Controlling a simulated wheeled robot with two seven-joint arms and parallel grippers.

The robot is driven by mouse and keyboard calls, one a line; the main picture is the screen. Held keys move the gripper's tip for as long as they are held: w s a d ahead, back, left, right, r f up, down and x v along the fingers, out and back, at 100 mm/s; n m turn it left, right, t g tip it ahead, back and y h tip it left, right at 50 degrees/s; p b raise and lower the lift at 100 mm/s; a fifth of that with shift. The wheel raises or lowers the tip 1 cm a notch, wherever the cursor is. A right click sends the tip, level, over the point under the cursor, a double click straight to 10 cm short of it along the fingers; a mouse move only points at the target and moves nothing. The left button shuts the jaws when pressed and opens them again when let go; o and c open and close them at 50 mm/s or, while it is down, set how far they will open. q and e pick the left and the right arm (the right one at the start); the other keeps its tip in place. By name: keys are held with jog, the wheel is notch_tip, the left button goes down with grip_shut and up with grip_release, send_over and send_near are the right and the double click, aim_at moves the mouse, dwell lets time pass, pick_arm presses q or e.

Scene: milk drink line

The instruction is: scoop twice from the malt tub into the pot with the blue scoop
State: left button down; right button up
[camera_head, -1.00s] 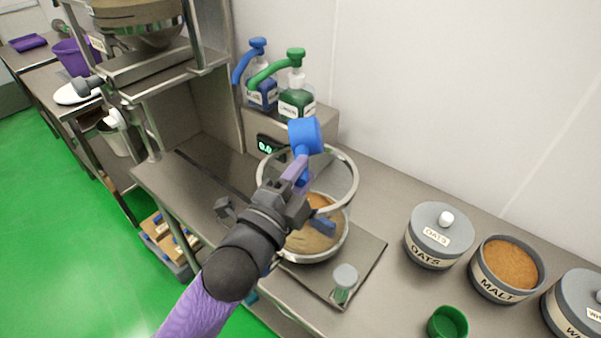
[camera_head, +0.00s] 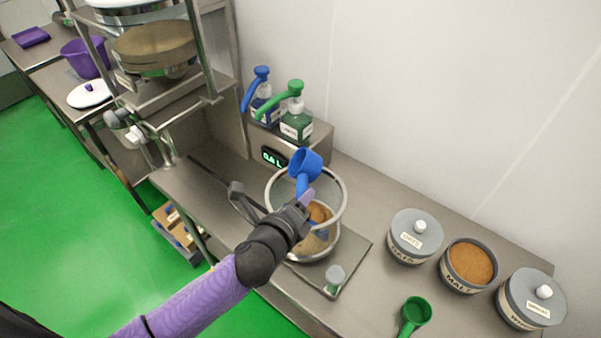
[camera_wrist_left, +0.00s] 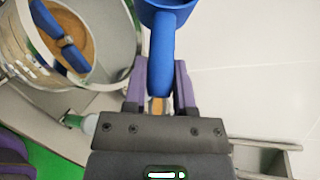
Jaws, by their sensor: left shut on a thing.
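My left gripper (camera_head: 306,200) is shut on the handle of the blue scoop (camera_head: 305,164), which also shows in the left wrist view (camera_wrist_left: 163,50). The scoop's cup is raised over the far side of the pot (camera_head: 338,222). I cannot tell whether the cup holds anything. The pot, also in the left wrist view (camera_wrist_left: 118,75), has brown material inside and a blue piece across it. The open malt tub (camera_head: 470,262) stands to the right, full of orange-brown powder. My right gripper is not in view.
The lidded oats tub (camera_head: 415,237) and another lidded tub (camera_head: 531,299) flank the malt tub. A green scoop (camera_head: 414,314) lies in front. A small jar (camera_head: 334,279) stands beside the pot. Blue (camera_head: 264,100) and green (camera_head: 297,120) pump bottles stand behind. A metal rack rises at left.

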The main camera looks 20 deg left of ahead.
pick_arm(q)
jog(key=r+m+y+p, duration=0.1)
jog(key=m+p, duration=0.1)
jog(key=p, duration=0.2)
jog(key=r+m+g+y+p, duration=0.1)
jog(key=r+m+y+p, duration=0.1)
jog(key=p, duration=0.2)
jog(key=r+m+g+y+p, duration=0.1)
jog(key=m+p, duration=0.1)
jog(key=p, duration=0.2)
jog(key=shift+w+d+r+y, duration=0.15)
jog(key=shift+d+y, duration=0.15)
jog(key=shift+d, duration=0.05)
jog(key=shift+m+g+y+p, duration=0.4)
jog(key=shift+p, duration=0.05)
